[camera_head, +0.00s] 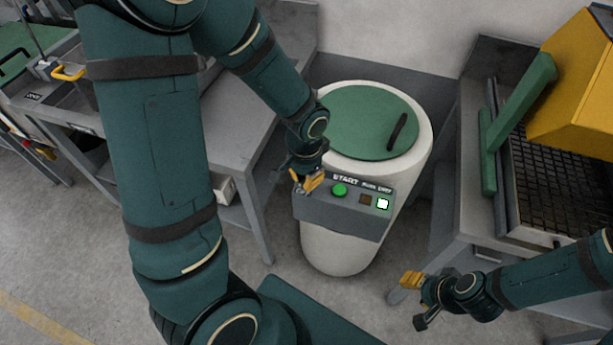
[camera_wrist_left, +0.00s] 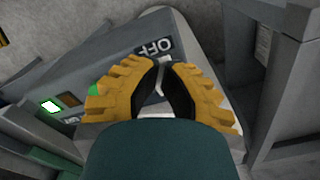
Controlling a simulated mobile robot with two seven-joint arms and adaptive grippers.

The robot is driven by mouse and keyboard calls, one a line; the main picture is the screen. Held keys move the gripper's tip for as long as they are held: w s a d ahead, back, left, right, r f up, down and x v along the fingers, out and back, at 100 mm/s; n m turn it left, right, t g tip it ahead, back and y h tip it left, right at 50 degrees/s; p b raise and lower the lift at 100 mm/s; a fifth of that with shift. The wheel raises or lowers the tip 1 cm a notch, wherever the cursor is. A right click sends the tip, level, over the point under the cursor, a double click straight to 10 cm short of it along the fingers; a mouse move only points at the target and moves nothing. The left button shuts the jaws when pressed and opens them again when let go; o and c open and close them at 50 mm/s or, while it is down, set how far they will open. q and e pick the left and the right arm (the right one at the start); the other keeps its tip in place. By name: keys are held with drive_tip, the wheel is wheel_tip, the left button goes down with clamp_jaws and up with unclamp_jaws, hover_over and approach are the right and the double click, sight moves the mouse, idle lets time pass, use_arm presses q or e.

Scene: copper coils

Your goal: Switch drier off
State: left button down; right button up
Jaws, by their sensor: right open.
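The drier (camera_head: 345,248) is a white drum with a green round lid and a grey control panel (camera_head: 345,207) on its front. The panel has a START label, a green button (camera_head: 340,190), a small brown square and a lit white square (camera_head: 383,203). My left gripper (camera_head: 309,184) is at the panel's left end. In the left wrist view its yellow fingertips (camera_wrist_left: 168,64) nearly meet, just below the OFF label (camera_wrist_left: 153,48). My right gripper (camera_head: 413,300) is open, low and right of the drier.
A grey table (camera_head: 235,130) stands left of the drier. Another bench (camera_head: 470,200) with a dark grid and a yellow hood (camera_head: 580,90) stands on the right. A grey wall is behind. Bare floor lies in front of the drier.

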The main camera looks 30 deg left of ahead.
use_arm(q)
drive_tip(key=shift+f, duration=0.25)
drive_tip(key=shift+r+p, duration=2.65)
drive_tip(key=shift+r, duration=0.95)
drive_tip(key=shift+f, duration=0.1)
